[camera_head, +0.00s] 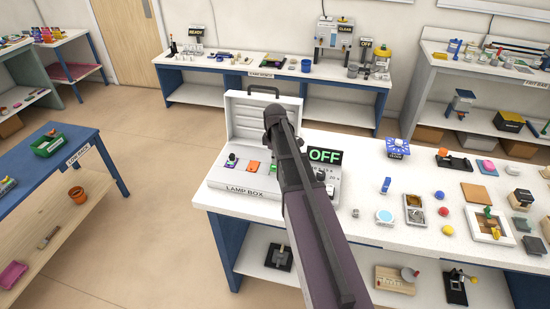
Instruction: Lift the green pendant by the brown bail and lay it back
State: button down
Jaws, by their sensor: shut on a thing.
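The dark end of my arm reaches over the open white lamp box (228,179), with my gripper (274,150) low in front of its raised lid. The fingertips are mostly hidden by my own arm. A small green piece (273,169), which looks like the green pendant, shows just below the gripper, at the left edge of my arm. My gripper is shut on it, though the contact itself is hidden. I cannot make out the brown bail, or whether the pendant touches the box.
In the lamp box are an orange piece (253,166) and a dark-and-green piece (231,159). The white table (345,226) extends right, with a white-framed tray (474,228) and several small items.

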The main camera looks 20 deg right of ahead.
jog(key=shift+s+f+b, duration=0.1)
jog(key=shift+f+b, duration=1.15)
jog(key=shift+b, duration=0.05)
dwell(2.4)
jog(key=c, duration=0.5)
grip_release()
jog(key=shift+c, duration=0.2)
jog(key=shift+r, duration=0.1)
jog(key=shift+r+p, duration=1.2)
jog(key=shift+p, duration=0.15)
jog(key=shift+f+b, duration=1.45)
notch_tip(320, 180, up, 10)
jog(key=p, duration=0.9)
jog(key=shift+f+p, duration=0.15)
jog(key=shift+p, duration=0.2)
